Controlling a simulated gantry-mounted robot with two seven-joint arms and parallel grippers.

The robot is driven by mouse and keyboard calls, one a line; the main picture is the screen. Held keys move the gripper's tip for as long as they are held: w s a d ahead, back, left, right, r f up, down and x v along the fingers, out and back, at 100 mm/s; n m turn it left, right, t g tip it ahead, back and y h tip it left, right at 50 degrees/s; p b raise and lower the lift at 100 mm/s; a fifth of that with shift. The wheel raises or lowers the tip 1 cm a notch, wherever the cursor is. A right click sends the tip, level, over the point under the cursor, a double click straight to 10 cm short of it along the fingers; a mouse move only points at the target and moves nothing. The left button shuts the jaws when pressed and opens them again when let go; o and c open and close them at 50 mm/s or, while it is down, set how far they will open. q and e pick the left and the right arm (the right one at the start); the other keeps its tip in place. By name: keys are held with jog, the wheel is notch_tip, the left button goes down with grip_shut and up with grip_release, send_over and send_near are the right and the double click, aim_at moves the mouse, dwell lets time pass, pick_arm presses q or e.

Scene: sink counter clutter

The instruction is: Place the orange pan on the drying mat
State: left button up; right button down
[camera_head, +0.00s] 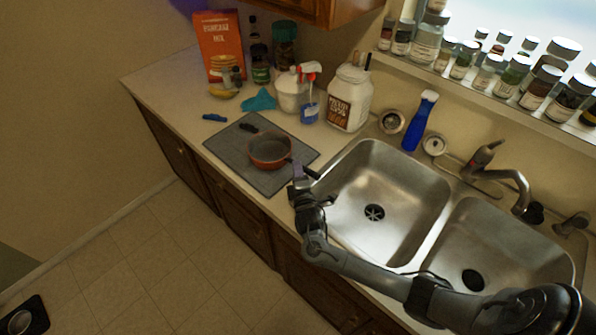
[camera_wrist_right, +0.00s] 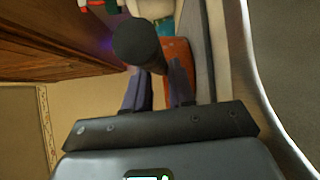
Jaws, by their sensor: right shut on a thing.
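The orange pan (camera_head: 268,152) is over the middle of the dark grey drying mat (camera_head: 232,146), roughly level, with its black handle pointing toward the lower right. I cannot tell whether its base touches the mat. My right gripper (camera_head: 298,173) is at the mat's right edge, shut on the pan's handle (camera_head: 311,172). In the right wrist view the black handle (camera_wrist_right: 138,44) stands between the fingers (camera_wrist_right: 158,82), with part of the orange pan (camera_wrist_right: 177,52) behind. My left gripper is not in view.
A black object (camera_head: 248,127) lies at the mat's back left. A teal cloth (camera_head: 259,100), spray bottle (camera_head: 309,105), white jug (camera_head: 349,98) and pancake mix box (camera_head: 219,47) stand or lie behind the mat. The double sink (camera_head: 385,190) is to the right.

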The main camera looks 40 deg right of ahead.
jog(key=c, duration=1)
grip_release()
jog(key=shift+f, duration=0.1)
jog(key=shift+o, duration=0.2)
jog(key=shift+s+a, duration=0.3)
jog(key=shift+s, duration=0.15)
jog(key=v, duration=1.1)
jog(key=shift+r, duration=0.25)
